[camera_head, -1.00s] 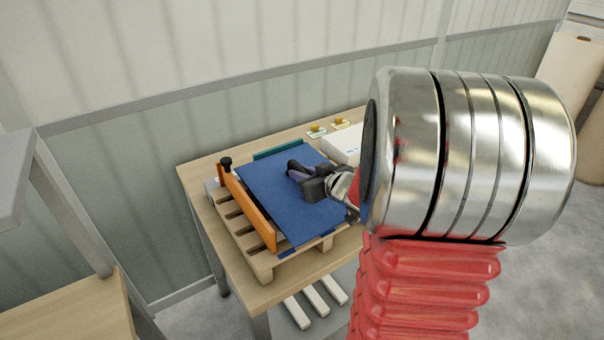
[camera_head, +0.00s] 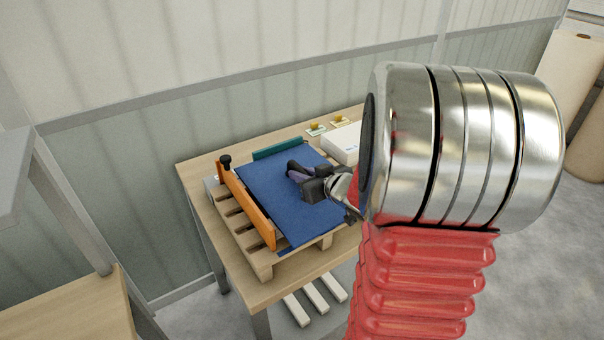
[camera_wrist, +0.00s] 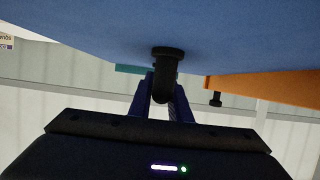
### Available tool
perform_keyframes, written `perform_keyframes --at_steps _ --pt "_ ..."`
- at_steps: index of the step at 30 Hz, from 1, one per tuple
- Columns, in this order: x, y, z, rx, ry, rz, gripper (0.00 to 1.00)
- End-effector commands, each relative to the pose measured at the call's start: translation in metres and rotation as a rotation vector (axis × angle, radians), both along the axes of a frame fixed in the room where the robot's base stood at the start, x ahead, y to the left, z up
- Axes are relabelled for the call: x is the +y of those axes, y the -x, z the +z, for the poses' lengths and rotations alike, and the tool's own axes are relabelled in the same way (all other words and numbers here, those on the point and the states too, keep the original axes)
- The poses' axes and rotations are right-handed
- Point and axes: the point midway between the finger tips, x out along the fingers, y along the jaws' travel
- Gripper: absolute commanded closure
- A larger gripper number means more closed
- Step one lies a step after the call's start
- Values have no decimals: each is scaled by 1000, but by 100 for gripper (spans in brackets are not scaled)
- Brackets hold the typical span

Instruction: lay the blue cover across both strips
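The blue cover (camera_head: 280,205) is a flat sheet over the wooden pallet (camera_head: 262,262) on the table. In the wrist view, where the scene appears upside down, the cover (camera_wrist: 250,40) fills the top. My gripper (camera_head: 303,180) is over the cover's right half. In the wrist view, my gripper's fingers (camera_wrist: 166,100) are closed around a black knob (camera_wrist: 166,58) whose wide end meets the cover. Two strips under the cover cannot be made out; it hides most of the pallet top. I cannot tell whether the cover rests or hovers slightly.
An orange board (camera_head: 246,205) edges the cover's left side, with a black knob (camera_head: 225,161) at its far end. A teal bar (camera_head: 281,149) runs along the back. A white box (camera_head: 342,143) and two small yellow-topped items (camera_head: 316,128) stand behind on the table (camera_head: 200,165).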

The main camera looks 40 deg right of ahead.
Motion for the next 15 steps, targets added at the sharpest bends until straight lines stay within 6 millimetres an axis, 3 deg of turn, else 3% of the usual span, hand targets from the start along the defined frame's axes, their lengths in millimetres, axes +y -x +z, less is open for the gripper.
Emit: perform_keyframes --at_steps 9,15 --pt "0 0 0 -1 0 0 61" --pt "0 0 -1 2 -1 0 61"
